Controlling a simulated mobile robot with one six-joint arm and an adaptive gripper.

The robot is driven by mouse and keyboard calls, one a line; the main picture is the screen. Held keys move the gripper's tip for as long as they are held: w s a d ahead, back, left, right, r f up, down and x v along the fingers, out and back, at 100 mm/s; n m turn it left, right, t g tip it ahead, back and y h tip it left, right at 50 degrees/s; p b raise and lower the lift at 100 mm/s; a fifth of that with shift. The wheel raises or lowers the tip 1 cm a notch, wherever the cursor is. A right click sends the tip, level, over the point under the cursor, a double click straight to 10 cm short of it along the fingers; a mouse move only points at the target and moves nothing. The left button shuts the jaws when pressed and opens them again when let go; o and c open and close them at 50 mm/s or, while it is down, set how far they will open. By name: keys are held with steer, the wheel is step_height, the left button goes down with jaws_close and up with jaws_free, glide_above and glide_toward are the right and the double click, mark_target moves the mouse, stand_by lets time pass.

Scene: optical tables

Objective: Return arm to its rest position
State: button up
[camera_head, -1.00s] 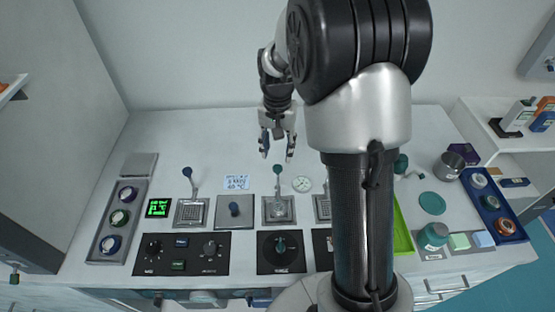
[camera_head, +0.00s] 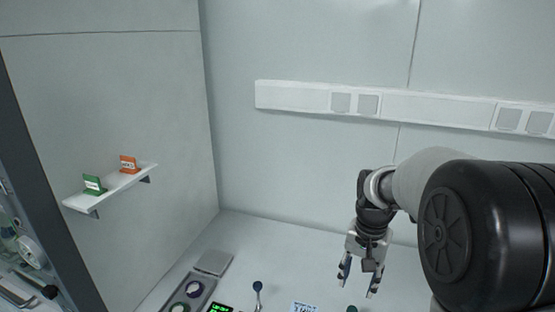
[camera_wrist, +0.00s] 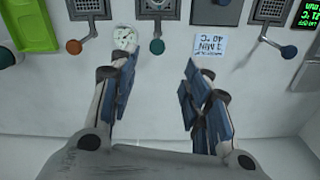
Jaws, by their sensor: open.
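My gripper (camera_head: 358,277) hangs fingers-down above the back of the white table in the head view, to the right of the middle. Its two fingers stand apart with nothing between them. In the wrist view my gripper (camera_wrist: 157,85) shows its blue-padded fingers spread wide over bare white table. My arm comes in from the right of the head view and hides part of the back wall and table.
A blue-knobbed lever (camera_head: 258,288), a green display (camera_head: 220,308) and a tray of round parts (camera_head: 190,292) stand on the table. A wall shelf (camera_head: 110,188) holds two small signs. The wrist view shows a dial (camera_wrist: 126,38), a white label (camera_wrist: 209,48) and a green tray (camera_wrist: 32,25).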

steer(key=s+a+r+n+t, duration=0.25)
steer(key=s+a+r, duration=0.25)
steer(key=s+r, duration=0.5)
steer(key=s+a+n+t, duration=0.1)
steer(key=s+a+n, duration=0.1)
steer(key=s, duration=0.5)
steer(key=s+a+n, duration=0.2)
steer(key=s, duration=0.5)
steer(key=shift+f+t, duration=0.35)
steer(key=shift+f, duration=0.1)
steer(key=shift+n, duration=0.25)
